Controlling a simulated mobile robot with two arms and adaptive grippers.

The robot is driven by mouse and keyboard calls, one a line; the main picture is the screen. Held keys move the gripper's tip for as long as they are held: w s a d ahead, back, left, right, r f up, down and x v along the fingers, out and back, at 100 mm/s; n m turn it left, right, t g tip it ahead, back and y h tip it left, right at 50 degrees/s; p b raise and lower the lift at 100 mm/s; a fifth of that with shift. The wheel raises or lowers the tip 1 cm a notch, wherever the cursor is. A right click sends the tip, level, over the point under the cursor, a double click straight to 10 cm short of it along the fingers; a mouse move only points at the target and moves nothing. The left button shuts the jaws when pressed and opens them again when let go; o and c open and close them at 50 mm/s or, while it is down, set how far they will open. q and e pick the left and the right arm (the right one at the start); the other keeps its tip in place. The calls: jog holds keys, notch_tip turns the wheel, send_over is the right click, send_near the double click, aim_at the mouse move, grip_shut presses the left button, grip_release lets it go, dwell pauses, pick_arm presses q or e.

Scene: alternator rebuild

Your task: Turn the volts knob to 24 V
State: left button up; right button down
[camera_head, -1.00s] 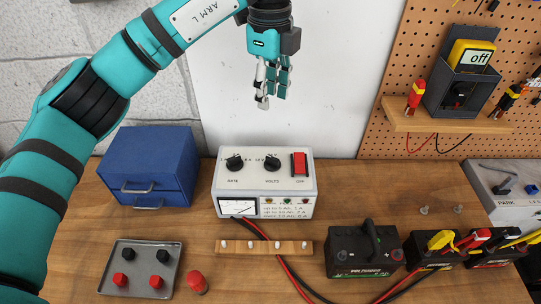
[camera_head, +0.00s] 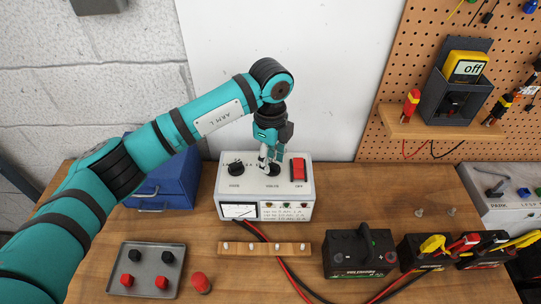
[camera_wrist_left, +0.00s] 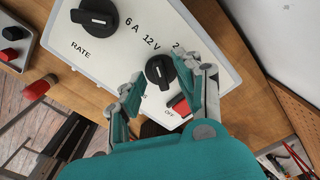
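The charger (camera_head: 300,212) is a white box on the bench with RATE and VOLTS knobs on its sloped top. The black volts knob (camera_head: 273,169) is partly hidden by my left gripper (camera_head: 268,158) in the head view. In the left wrist view the volts knob (camera_wrist_left: 160,72) shows near the 12 V mark; the 24 V mark is partly hidden by a finger. My left gripper (camera_wrist_left: 167,82) is open, with one finger on each side of the knob; I cannot tell whether either touches it. My right gripper is not in view.
The rate knob (camera_head: 236,169) and red OFF switch (camera_head: 298,170) flank the volts knob. A blue drawer box (camera_head: 165,188) stands to the left, under my arm. A wooden strip (camera_head: 265,249) lies in front. Batteries (camera_head: 360,253) stand at the right.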

pick_arm(q)
jog(key=shift+f, duration=0.5)
jog(key=shift+c, duration=0.2)
grip_shut()
